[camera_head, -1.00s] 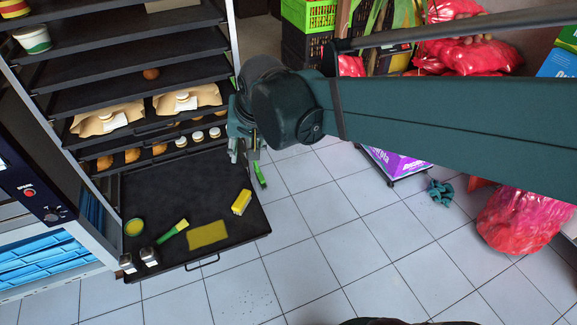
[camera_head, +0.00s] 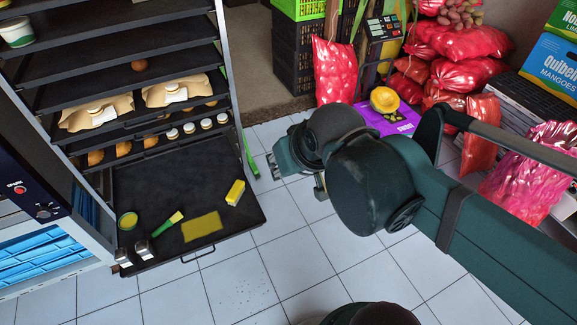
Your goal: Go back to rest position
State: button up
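My gripper (camera_head: 296,182) is at the end of my dark green arm, over the tiled floor to the right of the rack. It is apart from the pulled-out black tray (camera_head: 190,170). Its fingers are small and partly hidden by my own wrist, so their opening does not show clearly. I see nothing hanging from it.
On the tray lie a yellow block (camera_head: 235,192), a green brush (camera_head: 168,223), a yellow cloth (camera_head: 202,227), a round tub (camera_head: 128,221) and two shakers. Red sacks (camera_head: 470,60) and a purple box (camera_head: 388,117) stand at the right. Floor in front is clear.

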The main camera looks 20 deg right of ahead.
jog(key=shift+s+d+f, duration=0.1)
jog(key=shift+s+d, duration=0.1)
jog(key=shift+s, duration=0.2)
jog(key=shift+c, duration=0.5)
dwell(0.8)
